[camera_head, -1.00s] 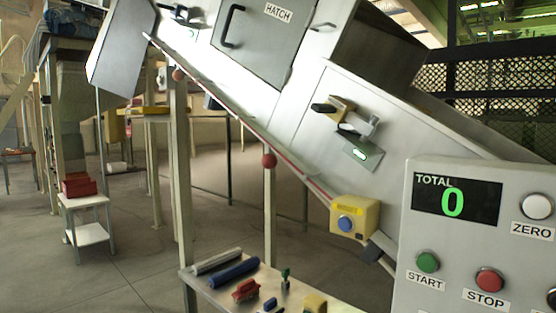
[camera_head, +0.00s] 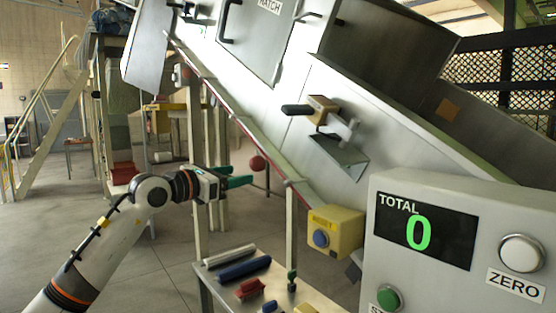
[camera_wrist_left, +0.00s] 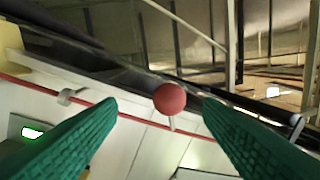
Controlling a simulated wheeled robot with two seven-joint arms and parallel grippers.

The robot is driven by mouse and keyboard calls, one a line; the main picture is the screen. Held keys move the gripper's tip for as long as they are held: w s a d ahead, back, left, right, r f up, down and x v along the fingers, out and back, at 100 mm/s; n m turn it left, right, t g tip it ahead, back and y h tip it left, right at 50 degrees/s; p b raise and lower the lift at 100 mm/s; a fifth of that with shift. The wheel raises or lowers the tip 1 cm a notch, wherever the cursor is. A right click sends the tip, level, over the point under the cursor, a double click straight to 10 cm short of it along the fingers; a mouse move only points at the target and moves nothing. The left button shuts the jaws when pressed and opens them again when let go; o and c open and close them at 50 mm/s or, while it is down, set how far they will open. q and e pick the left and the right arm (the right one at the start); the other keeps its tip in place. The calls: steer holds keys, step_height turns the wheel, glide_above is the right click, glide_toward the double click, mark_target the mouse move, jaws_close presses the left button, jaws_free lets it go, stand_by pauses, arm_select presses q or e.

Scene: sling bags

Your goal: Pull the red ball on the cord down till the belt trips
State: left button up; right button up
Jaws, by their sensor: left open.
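A red ball (camera_head: 257,163) hangs below the red cord (camera_head: 232,119) that runs down along the side of the inclined conveyor. My left gripper (camera_head: 246,172), with green fingers, is open just left of the ball in the head view. In the left wrist view the ball (camera_wrist_left: 170,98) shows between the two open green fingers, near the level of their tips, and I see no contact. The red cord (camera_wrist_left: 140,119) and a short stem cross behind it. A yellow box with a blue button (camera_head: 336,232) sits at the cord's lower end. My right gripper is not in view.
A control panel (camera_head: 388,246) reading TOTAL 0 stands at the right. A bench with a blue roll (camera_head: 243,269) and a red item (camera_head: 250,289) stands below the conveyor. Support posts (camera_head: 290,222) stand close by the ball. Open floor lies at the left.

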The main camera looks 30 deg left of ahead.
mark_target(260, 161)
arm_select(q)
steer(key=shift+y, duration=0.3)
steer(key=w+p, duration=0.1)
steer(key=w+r+p, duration=0.2)
steer(key=w, duration=0.1)
steer(key=shift+a, duration=0.1)
steer(key=w+p, duration=0.1)
steer(key=w, duration=0.2)
steer(key=w+d+p, duration=0.1)
steer(key=w, duration=0.1)
steer(key=shift+w+d+f+p, duration=0.2)
steer(key=shift+w+p, duration=0.1)
steer(key=shift+w, duration=0.1)
steer(key=shift+w+f, duration=0.1)
steer(key=shift+w, duration=0.4)
steer(key=shift+d, duration=0.1)
